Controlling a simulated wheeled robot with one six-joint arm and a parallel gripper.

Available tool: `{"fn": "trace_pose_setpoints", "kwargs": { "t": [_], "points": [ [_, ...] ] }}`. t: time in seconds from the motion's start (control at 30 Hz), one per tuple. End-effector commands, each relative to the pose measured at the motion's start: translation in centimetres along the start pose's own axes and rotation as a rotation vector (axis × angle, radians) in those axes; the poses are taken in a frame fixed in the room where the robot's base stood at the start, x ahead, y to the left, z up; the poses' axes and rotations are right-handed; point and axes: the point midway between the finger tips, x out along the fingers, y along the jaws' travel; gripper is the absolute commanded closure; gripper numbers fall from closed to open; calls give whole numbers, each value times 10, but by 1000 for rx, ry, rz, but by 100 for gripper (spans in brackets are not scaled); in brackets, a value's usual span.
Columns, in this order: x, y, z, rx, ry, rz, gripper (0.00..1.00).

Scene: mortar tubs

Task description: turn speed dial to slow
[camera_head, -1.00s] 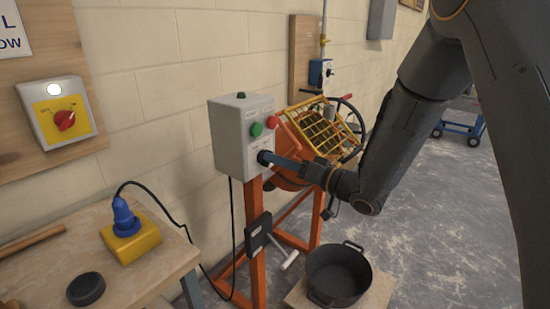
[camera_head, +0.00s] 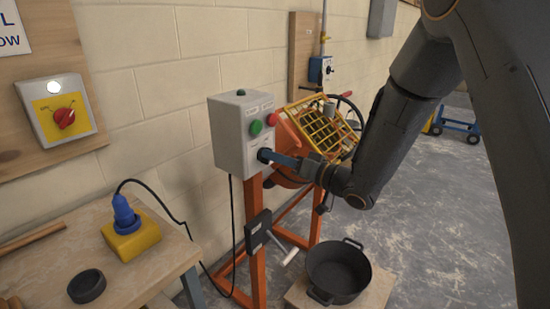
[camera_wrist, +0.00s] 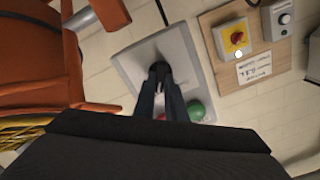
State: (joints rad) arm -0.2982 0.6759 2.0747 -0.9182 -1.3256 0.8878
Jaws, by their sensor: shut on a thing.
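The speed dial (camera_head: 264,155) is a small black knob low on the front of the grey control box (camera_head: 230,140). My gripper (camera_head: 270,156) reaches it from the right and is shut on it. In the wrist view the two dark fingers (camera_wrist: 161,72) meet at the black dial (camera_wrist: 160,62), in front of the grey box (camera_wrist: 130,65). The fingers hide most of the dial, and I cannot read its setting.
A green button (camera_head: 255,128) and a red button (camera_head: 273,119) sit just above the dial. An orange mixer frame with a yellow grille (camera_head: 322,130) stands behind my arm. A black tub (camera_head: 338,272) is below. A workbench is at left.

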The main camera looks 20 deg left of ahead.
Motion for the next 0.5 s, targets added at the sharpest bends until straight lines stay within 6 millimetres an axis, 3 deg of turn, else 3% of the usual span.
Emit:
{"fn": "trace_pose_setpoints", "kwargs": {
  "t": [0.5],
  "points": [
    [0, 0, 1, -373, 0, 1, 100]
  ]
}}
